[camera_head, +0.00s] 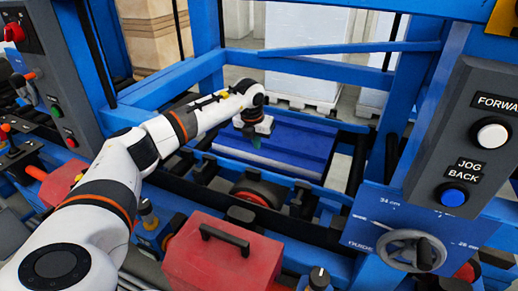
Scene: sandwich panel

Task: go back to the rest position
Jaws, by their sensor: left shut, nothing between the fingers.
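My left arm comes in from the lower left and reaches over the machine. Its gripper (253,132) points down just above a blue ribbed panel (290,145) in the middle of the blue frame. The gripper is small in the picture and looks shut and empty. I cannot tell whether its tips touch the panel. My right gripper does not show.
A red box with a black handle (221,258) stands in front. A control panel with white and blue buttons (470,150) and a guide dial (410,250) are at the right. Blue frame posts (205,45) stand around the arm. Another control box (58,85) is at the left.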

